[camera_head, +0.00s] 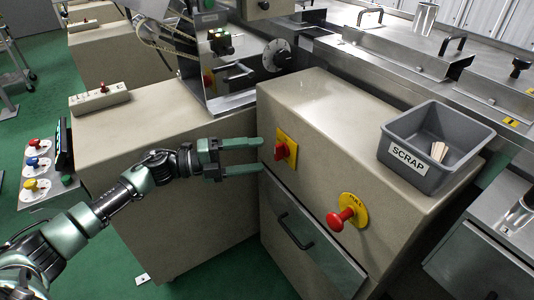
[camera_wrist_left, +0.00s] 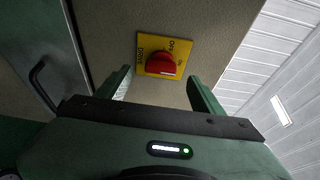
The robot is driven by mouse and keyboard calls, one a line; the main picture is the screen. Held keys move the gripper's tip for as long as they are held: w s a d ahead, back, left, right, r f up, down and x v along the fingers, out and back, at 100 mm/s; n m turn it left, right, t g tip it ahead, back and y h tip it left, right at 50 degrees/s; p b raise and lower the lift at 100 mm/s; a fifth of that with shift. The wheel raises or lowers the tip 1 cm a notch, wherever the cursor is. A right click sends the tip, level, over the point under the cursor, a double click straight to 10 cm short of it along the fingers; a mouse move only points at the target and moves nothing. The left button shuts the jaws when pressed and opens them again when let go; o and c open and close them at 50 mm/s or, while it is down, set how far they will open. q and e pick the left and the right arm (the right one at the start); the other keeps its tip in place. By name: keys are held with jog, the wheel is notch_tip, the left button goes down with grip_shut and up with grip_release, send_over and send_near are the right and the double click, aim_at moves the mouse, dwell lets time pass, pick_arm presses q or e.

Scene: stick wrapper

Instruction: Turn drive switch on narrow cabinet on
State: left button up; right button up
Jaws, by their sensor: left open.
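The narrow cabinet (camera_head: 325,120) is a beige box with a sloped top. Its drive switch is a red rotary knob (camera_head: 281,151) on a yellow plate (camera_head: 291,143), high on the front face. In the left wrist view the red knob (camera_wrist_left: 161,64) sits in the middle of the yellow plate (camera_wrist_left: 184,47), beyond the fingers. My left gripper (camera_head: 262,155) is open, with its two fingers pointing at the switch. The fingertips look close to the knob, but nothing is between them that I can see gripped. My right gripper is not in view.
A red pull knob (camera_head: 340,220) on a yellow disc sits lower right on the cabinet. A drawer or door with a dark handle (camera_head: 296,232) lies below the switch. A grey SCRAP bin (camera_head: 433,143) stands on top. A control panel (camera_head: 38,170) with coloured buttons is at left.

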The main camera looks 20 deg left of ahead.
pick_arm(q)
jog(key=v, duration=0.2)
jog(key=shift+s+a, duration=0.15)
jog(key=shift+a, duration=0.2)
